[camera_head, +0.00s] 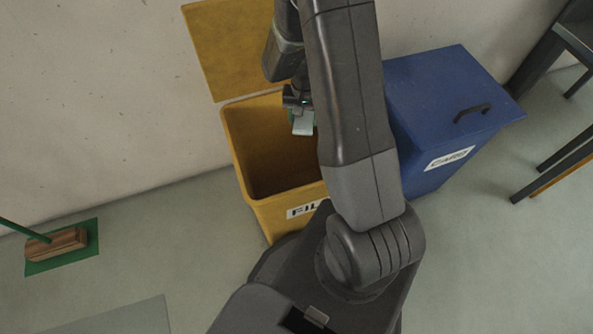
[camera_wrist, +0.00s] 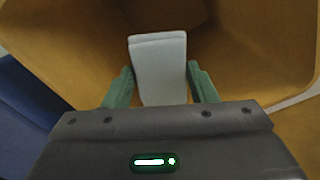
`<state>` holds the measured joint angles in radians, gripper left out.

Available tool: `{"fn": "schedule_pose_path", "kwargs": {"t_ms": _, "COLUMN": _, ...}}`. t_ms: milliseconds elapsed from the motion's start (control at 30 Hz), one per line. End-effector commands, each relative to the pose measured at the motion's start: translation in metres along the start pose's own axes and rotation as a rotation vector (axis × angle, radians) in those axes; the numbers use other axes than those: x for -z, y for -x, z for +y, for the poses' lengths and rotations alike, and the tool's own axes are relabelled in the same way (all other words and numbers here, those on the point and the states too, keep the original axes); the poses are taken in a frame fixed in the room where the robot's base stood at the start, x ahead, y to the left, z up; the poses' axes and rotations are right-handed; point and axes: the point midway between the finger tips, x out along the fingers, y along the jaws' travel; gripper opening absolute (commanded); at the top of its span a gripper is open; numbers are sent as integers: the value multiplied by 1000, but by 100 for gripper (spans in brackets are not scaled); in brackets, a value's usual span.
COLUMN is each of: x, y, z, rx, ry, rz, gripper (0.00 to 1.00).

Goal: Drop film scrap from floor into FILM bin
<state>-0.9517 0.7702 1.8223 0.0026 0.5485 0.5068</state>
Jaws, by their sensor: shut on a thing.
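The yellow FILM bin (camera_head: 240,158) stands against the wall with its lid (camera_head: 230,45) raised. Its label is partly hidden by my arm. My gripper (camera_head: 303,118) is over the bin's opening, shut on a pale, whitish piece, the film scrap (camera_head: 303,127). In the wrist view the film scrap (camera_wrist: 158,70) sits between the two green fingers of my gripper (camera_wrist: 161,80), with the yellow bin's inner walls (camera_wrist: 245,55) around and below it. I cannot see the bin's floor clearly.
A blue bin (camera_head: 425,90) with a closed lid, labelled CARD, stands right of the FILM bin. A broom head (camera_head: 56,244) rests on a green patch at the left. Dark table legs (camera_head: 560,155) stand at the right. The floor left of the bin is mostly clear.

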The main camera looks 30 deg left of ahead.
Motion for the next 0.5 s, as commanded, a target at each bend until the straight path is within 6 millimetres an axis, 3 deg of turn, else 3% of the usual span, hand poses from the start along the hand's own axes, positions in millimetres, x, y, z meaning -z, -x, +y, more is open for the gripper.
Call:
{"fn": "schedule_pose_path", "kwargs": {"t_ms": 233, "x": 0, "y": -35, "z": 0, "rx": 0, "ry": 0, "rz": -1, "gripper": 30}}
{"fn": "schedule_pose_path", "kwargs": {"t_ms": 500, "x": 0, "y": -44, "z": 0, "rx": 0, "ry": 0, "rz": 0, "gripper": 30}}
